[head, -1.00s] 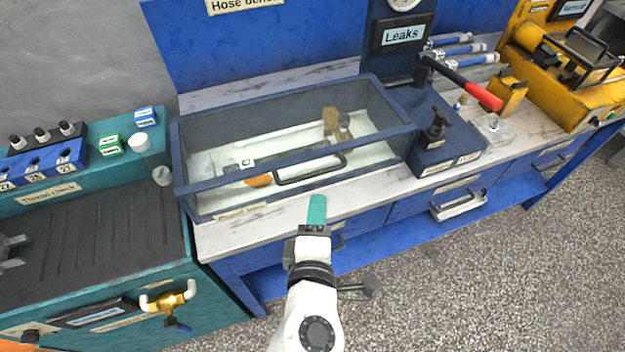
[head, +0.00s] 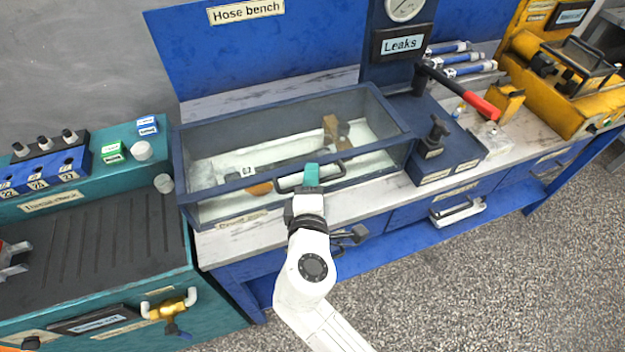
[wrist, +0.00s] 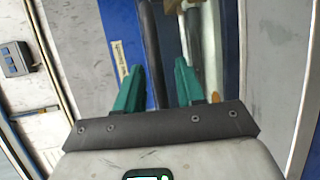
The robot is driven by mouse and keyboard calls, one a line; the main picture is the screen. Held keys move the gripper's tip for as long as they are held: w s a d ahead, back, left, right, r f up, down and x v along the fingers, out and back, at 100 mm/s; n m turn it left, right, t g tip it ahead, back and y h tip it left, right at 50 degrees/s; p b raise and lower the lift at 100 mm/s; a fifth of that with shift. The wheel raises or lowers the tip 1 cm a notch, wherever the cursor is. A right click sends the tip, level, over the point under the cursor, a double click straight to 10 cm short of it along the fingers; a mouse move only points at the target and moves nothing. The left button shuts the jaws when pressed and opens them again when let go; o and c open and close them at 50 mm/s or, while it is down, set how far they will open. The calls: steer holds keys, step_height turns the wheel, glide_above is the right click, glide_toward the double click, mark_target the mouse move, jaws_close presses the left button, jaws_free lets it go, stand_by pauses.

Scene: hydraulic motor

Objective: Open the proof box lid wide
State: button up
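The proof box (head: 191,207) is a dark blue case with clear panels on the bench. Its glazed lid (head: 385,146) appears shut, with a dark bar handle (head: 334,179) along the front edge. My gripper (head: 312,172) is at the middle of this handle, its teal fingertips overlapping it in the head view. In the wrist view my gripper (wrist: 157,80) has its two fingers apart, with a dark bar (wrist: 150,45), seemingly the handle, between them. I cannot tell whether either finger touches it. Part of the handle is hidden behind my gripper in the head view.
A gauge stand with a "Leaks" sign (head: 402,43) and a red-handled lever (head: 465,88) stand right of the box. A teal thermal-check bench (head: 95,240) is at left. Open floor (head: 480,290) lies in front at right.

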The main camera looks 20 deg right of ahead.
steer(key=shift+c, duration=0.3)
jaws_close()
stand_by(0.4)
